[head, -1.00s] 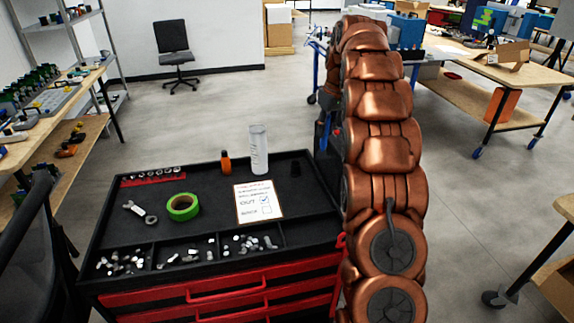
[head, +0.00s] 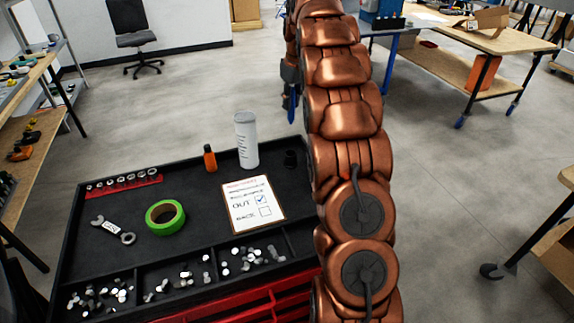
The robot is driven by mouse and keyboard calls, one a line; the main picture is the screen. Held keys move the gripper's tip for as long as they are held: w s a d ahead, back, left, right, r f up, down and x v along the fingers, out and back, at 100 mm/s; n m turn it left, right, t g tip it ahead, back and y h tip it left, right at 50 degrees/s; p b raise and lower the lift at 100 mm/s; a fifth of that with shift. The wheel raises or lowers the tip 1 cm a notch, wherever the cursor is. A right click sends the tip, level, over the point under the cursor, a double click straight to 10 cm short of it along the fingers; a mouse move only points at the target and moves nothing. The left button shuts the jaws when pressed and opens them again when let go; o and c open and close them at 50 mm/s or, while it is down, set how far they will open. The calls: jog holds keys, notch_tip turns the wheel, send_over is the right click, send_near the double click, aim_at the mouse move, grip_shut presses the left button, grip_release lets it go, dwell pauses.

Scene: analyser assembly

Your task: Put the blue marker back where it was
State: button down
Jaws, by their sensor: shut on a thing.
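My gripper (head: 291,84) is at the left side of my copper arm, partly hidden by it, above and beyond the back right of the black tool cart top (head: 110,215). It is shut on a slim, upright blue thing, which looks like the blue marker (head: 291,104). Its fingertips are too small to make out. A white card (head: 240,188) lies on the cart top, with the OUT box ticked and the lower box empty.
Green tape (head: 153,218), a wrench (head: 105,225) and a red socket rail (head: 115,186) lie further left. Front compartments hold bolts. Open floor lies beyond the cart.

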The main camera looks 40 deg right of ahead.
aim_at(290, 117)
jog(key=f+b, duration=0.1)
jog(key=f, duration=0.1)
jog(key=f+b, duration=0.4)
jog(key=shift+w, duration=0.25)
jog(key=shift+f+p, duration=0.75)
jog(key=shift+f, duration=4.2)
jog(key=shift+f, duration=0.1)
jog(key=c, duration=1)
grip_release()
jog(key=r, duration=0.4)
jog(key=s+r+b, duration=0.1)
jog(key=r, duration=0.3)
jog(key=r+b, duration=0.1)
jog(key=r, duration=0.3)
jog(key=shift+s+d, duration=0.15)
jog(key=shift+s, duration=0.25)
